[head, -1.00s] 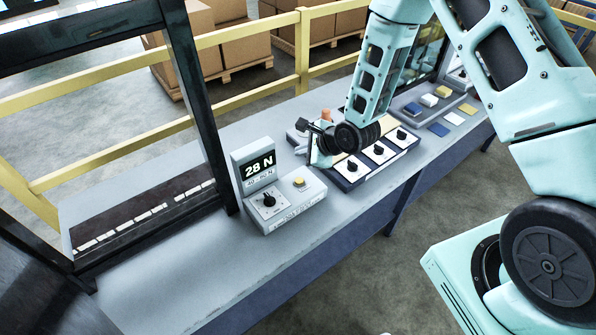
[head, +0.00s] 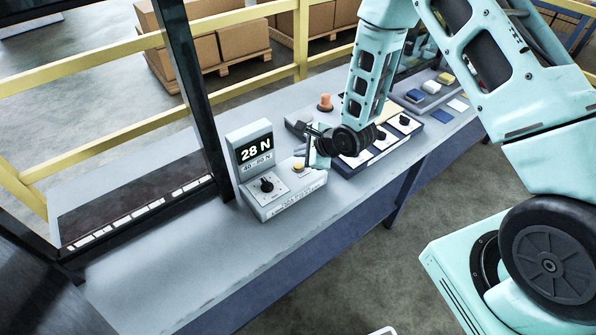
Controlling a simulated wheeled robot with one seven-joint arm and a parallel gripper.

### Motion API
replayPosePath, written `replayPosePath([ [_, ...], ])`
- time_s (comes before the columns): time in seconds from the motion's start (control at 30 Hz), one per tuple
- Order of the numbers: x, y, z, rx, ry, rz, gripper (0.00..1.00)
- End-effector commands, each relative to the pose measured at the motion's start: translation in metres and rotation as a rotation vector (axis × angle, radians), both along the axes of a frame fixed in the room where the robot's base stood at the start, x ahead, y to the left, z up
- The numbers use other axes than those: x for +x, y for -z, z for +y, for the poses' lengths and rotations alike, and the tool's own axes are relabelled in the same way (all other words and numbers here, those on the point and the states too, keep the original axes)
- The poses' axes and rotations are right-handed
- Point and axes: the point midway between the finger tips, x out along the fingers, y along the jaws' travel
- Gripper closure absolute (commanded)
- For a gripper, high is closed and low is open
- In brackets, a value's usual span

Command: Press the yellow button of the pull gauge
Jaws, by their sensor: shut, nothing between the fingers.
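The pull gauge (head: 284,196) is a light grey box on the bench with an upright display reading "28 N" and a smaller line below it. A black knob (head: 267,185) sits on its top at the left. The yellow button (head: 298,167) sits on its top at the right. My gripper (head: 308,158) is shut and empty, close to the right of the yellow button. I cannot tell whether its tips touch the button or the gauge. The gripper hides part of the gauge's right end.
A panel with dark knobs on white plates (head: 384,140) stands right of the gauge, partly behind my arm. An orange knob (head: 325,102) rises behind it. A dark frame post (head: 196,85) stands left of the gauge. The bench front (head: 215,262) is clear.

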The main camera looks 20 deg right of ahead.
Motion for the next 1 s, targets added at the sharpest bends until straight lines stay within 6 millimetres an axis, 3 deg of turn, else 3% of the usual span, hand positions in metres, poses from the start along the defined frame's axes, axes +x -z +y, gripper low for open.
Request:
replayPosePath([
  [0.03,0.0,0.011,-0.0007,0.001,0.003,0.001,1.0],
  [0.2,0.0001,0.0198,-0.0008,0.0,0.002,0.001,1.0],
  [1.0,-0.0001,0.0193,-0.0006,0.0,0.001,0.001,1.0],
])
